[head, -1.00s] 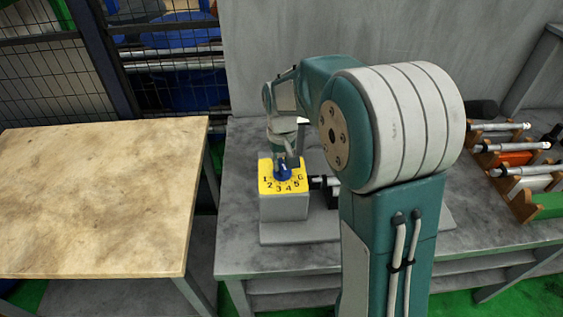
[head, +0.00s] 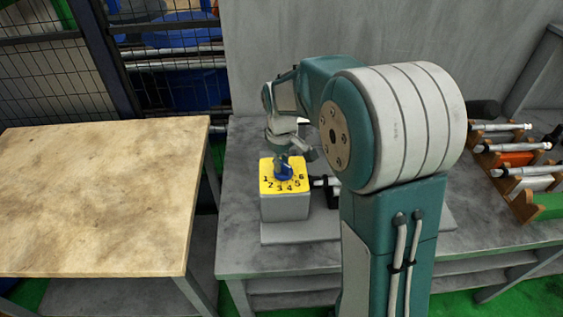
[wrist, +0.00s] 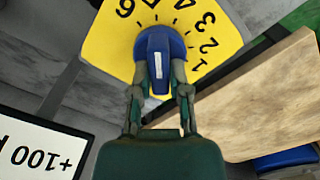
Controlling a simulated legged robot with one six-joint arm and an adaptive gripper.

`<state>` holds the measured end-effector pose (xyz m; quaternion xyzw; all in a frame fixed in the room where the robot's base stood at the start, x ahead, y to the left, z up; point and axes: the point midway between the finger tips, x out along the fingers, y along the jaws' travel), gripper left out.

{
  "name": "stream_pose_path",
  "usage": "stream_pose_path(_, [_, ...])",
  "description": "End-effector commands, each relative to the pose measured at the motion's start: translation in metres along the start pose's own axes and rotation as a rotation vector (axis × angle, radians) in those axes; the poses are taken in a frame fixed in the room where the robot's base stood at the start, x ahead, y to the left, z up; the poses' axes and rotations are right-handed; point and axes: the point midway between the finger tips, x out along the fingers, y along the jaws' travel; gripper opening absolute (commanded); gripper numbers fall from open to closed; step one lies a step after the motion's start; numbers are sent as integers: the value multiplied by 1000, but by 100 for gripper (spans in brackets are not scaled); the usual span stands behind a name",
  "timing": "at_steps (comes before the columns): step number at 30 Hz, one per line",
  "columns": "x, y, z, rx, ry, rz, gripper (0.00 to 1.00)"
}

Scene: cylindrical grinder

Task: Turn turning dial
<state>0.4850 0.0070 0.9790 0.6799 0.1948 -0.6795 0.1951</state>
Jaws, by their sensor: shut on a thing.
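The turning dial (head: 284,171) is a blue knob on the yellow numbered top of a grey box. In the wrist view the dial (wrist: 158,60) has a raised grip with a white mark, and the numbers around it appear upside down. My gripper (wrist: 159,76) has one finger on each side of the raised grip and is shut on it. In the head view my gripper (head: 282,159) comes down onto the dial from above; its fingers are small there, and the knob is partly hidden.
The box stands on a grey workbench (head: 240,262) beside a dark fixture with a metal shaft (head: 325,181). A wooden table (head: 95,200) is at the left. A rack with several shafts (head: 515,180) is at the right. A white sign (wrist: 40,150) shows in the wrist view.

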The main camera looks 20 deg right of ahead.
Motion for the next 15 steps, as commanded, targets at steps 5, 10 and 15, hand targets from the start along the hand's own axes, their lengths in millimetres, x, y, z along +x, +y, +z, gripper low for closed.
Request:
stream_pose_path(5, [2,-1,1,-29,-5,-3,0])
stream_pose_path(10, [2,-1,1,-33,-5,-3,0])
stream_pose_path(15, [2,-1,1,-32,-6,-3,0])
